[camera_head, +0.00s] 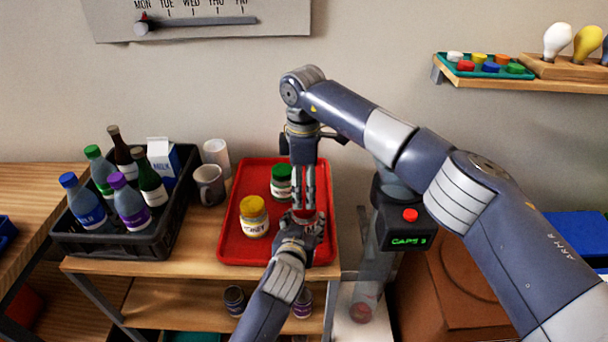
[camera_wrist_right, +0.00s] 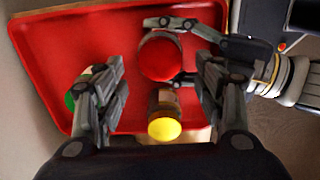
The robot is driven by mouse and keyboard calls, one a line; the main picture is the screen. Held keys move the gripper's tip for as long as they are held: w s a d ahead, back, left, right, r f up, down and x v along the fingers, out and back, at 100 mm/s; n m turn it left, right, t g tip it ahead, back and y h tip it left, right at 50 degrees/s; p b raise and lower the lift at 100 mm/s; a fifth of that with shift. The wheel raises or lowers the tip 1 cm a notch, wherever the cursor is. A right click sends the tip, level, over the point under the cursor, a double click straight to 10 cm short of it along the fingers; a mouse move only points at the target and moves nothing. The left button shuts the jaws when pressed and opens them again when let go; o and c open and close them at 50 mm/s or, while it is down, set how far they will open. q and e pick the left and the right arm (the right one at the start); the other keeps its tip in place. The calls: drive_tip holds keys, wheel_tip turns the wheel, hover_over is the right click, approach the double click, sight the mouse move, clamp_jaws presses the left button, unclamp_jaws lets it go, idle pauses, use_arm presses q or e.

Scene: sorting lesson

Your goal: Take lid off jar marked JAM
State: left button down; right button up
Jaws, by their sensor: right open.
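A jar with a red lid (camera_wrist_right: 161,58) stands on the red tray (camera_head: 238,190); its label is hidden. My left gripper (camera_head: 304,226) reaches in from the front and is closed around this jar's body, as the right wrist view shows. My right gripper (camera_head: 304,207) points down above the red lid, open and empty, with a finger on either side of the lid in its wrist view. A yellow-lidded jar (camera_head: 254,222) marked HONEY stands to the left on the tray. A green-lidded jar (camera_head: 281,188) stands behind.
A black crate (camera_head: 150,245) of bottles and a milk carton (camera_head: 163,160) stands at left. A grey mug (camera_head: 209,184) and a white cup (camera_head: 217,153) stand beside the tray. A dark device (camera_head: 405,225) with a red button is close on the right.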

sight(304, 204)
use_arm(q)
drive_tip(key=shift+f, duration=0.1)
use_arm(e)
drive_tip(key=shift+f, duration=2.2)
drive_tip(key=shift+c, duration=0.3)
